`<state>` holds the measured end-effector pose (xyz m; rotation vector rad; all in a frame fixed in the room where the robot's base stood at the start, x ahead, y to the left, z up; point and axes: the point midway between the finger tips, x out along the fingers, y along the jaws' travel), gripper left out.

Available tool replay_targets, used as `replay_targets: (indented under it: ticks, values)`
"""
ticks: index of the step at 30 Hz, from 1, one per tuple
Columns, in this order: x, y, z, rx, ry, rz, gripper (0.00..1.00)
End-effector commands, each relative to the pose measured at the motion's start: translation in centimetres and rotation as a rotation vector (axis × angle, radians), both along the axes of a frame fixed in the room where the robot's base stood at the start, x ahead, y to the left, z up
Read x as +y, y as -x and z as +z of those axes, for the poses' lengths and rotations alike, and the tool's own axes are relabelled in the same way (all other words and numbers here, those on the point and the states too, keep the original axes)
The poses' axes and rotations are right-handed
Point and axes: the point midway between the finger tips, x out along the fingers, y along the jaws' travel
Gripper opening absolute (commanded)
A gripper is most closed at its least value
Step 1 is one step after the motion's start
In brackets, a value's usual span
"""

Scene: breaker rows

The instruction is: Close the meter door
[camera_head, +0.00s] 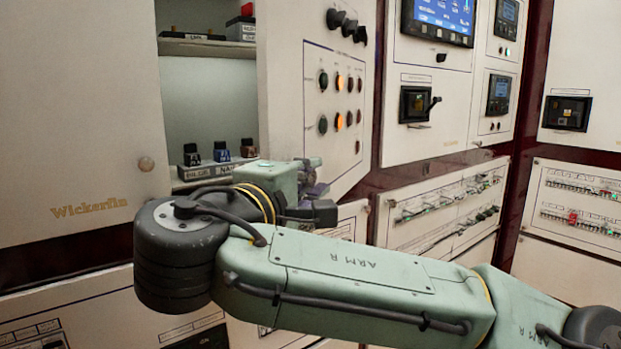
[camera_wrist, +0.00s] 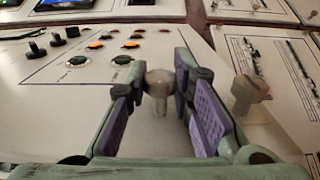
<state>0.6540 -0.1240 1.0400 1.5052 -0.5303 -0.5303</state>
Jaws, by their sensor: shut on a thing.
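The meter door (camera_head: 279,80) is a cream panel with dials and lit orange and red buttons, standing open and angled out from the cabinet in the head view. Its face also fills the upper left of the wrist view (camera_wrist: 60,100). My gripper (camera_head: 313,176) is at the door's lower part. In the wrist view, a pale round knob (camera_wrist: 159,84) sits between its purple-padded fingers, and my gripper (camera_wrist: 160,95) is shut on it. In the head view the knob is hidden by the gripper.
The open compartment (camera_head: 210,105) behind the door has shelves with small labelled blocks (camera_head: 221,152). A closed Wickerfin panel (camera_head: 80,110) is at left. Breaker rows (camera_head: 445,205) are at right. A second knob (camera_wrist: 248,88) is right of my fingers.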

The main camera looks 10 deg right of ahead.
Motion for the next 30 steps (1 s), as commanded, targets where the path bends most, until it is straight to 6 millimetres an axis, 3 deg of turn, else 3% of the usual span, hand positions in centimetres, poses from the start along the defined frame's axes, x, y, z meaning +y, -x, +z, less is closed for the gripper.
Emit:
replay_targets:
  ticks: [10,20,27,30]
  values:
    - [0.0,0.0,0.0,0.000,0.000,0.003,0.43]
    - [0.0,0.0,0.4,-0.001,0.000,0.002,0.43]
    - [0.1,0.0,4.2,-0.006,-0.001,0.002,0.43]
    - [0.1,0.1,6.5,-0.014,0.000,0.003,0.60]
